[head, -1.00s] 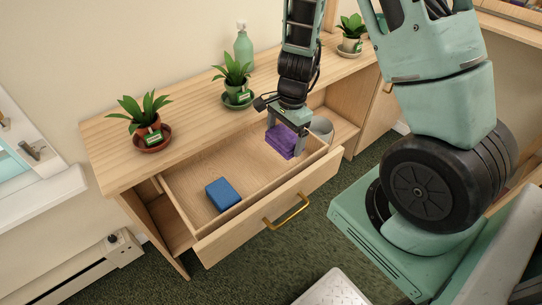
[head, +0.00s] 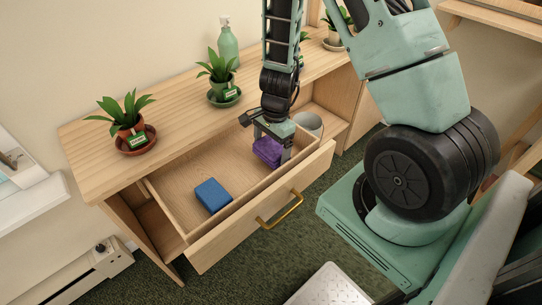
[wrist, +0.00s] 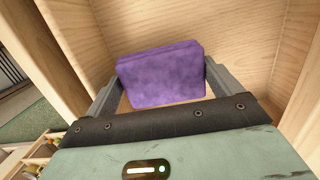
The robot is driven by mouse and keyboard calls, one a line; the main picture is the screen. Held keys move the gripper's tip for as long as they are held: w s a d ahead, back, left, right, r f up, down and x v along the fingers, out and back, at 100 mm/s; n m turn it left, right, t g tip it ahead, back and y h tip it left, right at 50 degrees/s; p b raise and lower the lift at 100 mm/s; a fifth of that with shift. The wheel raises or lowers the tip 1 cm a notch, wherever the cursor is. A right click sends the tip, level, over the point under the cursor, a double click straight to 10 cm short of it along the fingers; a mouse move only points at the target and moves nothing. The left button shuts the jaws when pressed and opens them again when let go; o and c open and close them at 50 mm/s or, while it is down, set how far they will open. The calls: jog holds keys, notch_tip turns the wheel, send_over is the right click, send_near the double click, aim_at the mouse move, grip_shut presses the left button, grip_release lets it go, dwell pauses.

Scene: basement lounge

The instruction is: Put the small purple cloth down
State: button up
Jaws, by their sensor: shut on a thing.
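The small purple cloth (head: 267,151) is a folded block between the fingers of my gripper (head: 270,150). In the wrist view the cloth (wrist: 162,75) fills the space between both fingertips, and my gripper (wrist: 160,85) is shut on it. The cloth is inside the right part of the open drawer (head: 190,218), low over its floor. I cannot tell whether it touches the floor.
A blue block (head: 213,196) lies in the drawer to the left, with bare floor between. The cabinet top (head: 180,135) holds potted plants (head: 131,120) and a green bottle (head: 228,45). A grey-white cup (head: 309,124) stands behind the drawer's right end.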

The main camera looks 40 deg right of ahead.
aim_at(272, 147)
notch_tip(272, 147, down, 3)
jog(key=shift+r, duration=0.1)
jog(key=o, duration=0.7)
